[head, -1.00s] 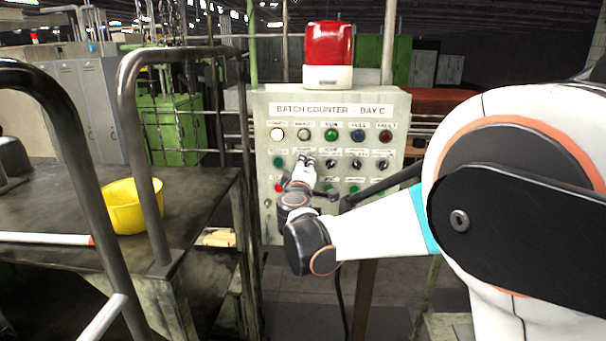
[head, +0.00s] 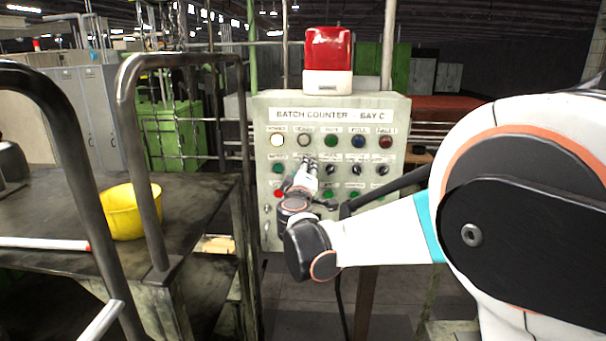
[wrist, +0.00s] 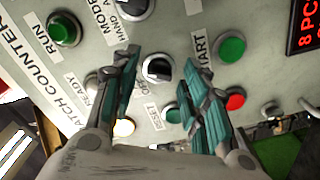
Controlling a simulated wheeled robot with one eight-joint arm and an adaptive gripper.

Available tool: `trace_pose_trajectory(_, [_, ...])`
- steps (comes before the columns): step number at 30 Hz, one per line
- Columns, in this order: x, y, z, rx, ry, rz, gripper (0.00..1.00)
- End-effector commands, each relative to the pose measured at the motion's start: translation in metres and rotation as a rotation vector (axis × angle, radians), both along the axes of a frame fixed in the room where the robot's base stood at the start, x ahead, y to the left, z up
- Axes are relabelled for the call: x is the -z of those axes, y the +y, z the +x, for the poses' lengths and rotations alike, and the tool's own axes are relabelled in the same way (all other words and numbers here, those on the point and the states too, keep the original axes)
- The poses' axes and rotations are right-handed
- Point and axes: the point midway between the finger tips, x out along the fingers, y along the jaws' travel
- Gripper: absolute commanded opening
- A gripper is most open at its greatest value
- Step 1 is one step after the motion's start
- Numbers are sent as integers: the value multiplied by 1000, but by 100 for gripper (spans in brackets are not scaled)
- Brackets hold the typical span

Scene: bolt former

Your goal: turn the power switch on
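The power switch (wrist: 157,69) is a black rotary knob in a silver ring on the grey batch counter panel (head: 262,225). Part of an OFF label shows beside it in the wrist view. My gripper (wrist: 163,60) is open, with one teal-lined finger on each side of the knob. Bare panel shows between the fingers, and I cannot tell whether either finger touches the knob. In the head view, my gripper (head: 307,168) is in front of the panel and hides the knob.
Near the knob are a lit white lamp (head: 277,140), a green button (wrist: 232,48), a red button (wrist: 235,100) and another selector knob (wrist: 132,7). A red beacon (head: 329,50) tops the panel. A cart with a yellow bucket (head: 130,211) stands at left.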

Motion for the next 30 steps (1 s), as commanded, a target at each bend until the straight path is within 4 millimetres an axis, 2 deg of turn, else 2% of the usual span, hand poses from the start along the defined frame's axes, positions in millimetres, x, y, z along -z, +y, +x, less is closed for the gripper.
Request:
trace_pose_trajectory(10, [-1,1,-4,-1,0,-1,43])
trace_pose_trajectory(21, [0,3,-59,-1,0,-1,43])
trace_pose_trajectory(25, [0,3,-71,-1,0,-1,43])
trace_pose_trajectory(30, [0,3,-75,0,0,-1,43])
